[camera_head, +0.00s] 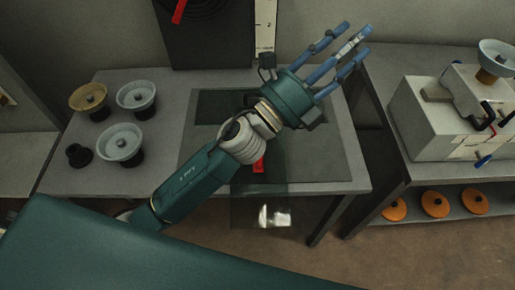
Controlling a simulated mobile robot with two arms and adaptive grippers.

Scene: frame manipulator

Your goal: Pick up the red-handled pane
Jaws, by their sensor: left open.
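A see-through, dark-tinted pane (262,195) lies at the front middle of the grey table, partly past its front edge, with a bright glare at its lower end. Its red handle (259,166) shows just below my left forearm, which crosses over the pane and hides part of it. My left gripper (353,40) is open and empty, its blue fingers spread beyond the table's right back corner, up and right of the handle. My right gripper is not in view.
Several round cups (136,96) stand at the left of the grey table (345,165). A dark panel (205,45) with a red part stands behind. At right, a second table carries a white box (430,125) with clamps; orange discs (435,203) lie on its lower shelf.

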